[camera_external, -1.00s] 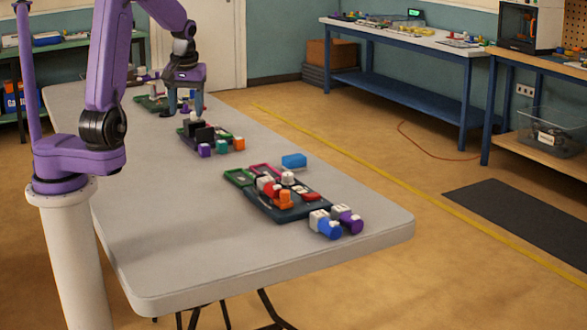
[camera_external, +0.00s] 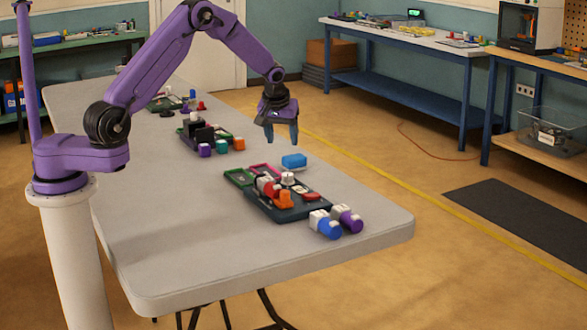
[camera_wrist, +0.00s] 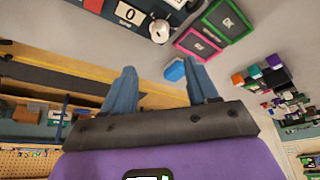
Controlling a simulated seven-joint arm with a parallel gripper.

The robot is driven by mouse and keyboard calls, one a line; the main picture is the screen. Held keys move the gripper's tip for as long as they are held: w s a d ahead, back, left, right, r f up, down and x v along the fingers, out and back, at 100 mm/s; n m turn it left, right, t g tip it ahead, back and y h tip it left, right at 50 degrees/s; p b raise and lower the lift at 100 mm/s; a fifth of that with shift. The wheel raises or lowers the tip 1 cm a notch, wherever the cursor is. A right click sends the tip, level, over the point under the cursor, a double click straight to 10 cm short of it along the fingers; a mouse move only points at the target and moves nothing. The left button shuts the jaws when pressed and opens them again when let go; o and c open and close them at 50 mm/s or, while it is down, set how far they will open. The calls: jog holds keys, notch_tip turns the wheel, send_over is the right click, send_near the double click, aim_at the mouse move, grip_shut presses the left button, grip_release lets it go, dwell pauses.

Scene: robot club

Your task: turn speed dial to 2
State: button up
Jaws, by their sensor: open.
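A dark control panel (camera_external: 262,204) lies on the near half of the grey table. A white round knob (camera_external: 288,178), which looks like the speed dial, sits at its far right part. In the wrist view this white knob (camera_wrist: 160,31) is at the top edge, beside a display plate (camera_wrist: 128,13) reading 0. The word by the plate is too small to read surely. My gripper (camera_external: 282,139) is open and empty, in the air beyond the panel, touching nothing. Its two blue-grey fingers also show in the wrist view (camera_wrist: 163,82), apart.
The panel carries orange (camera_external: 285,199) and red parts. Green (camera_external: 239,177) and pink (camera_external: 265,170) frames adjoin it. A blue block (camera_external: 294,161) stands behind, below my gripper. Blue (camera_external: 325,224) and purple (camera_external: 347,218) pieces lie in front. Another cluster (camera_external: 205,137) sits farther back. The table's near left is clear.

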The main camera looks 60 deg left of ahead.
aim_at(287, 174)
jog(key=x, duration=1.3)
jog(key=shift+c, duration=0.3)
jog(key=shift+s, duration=0.1)
jog(key=c, duration=1)
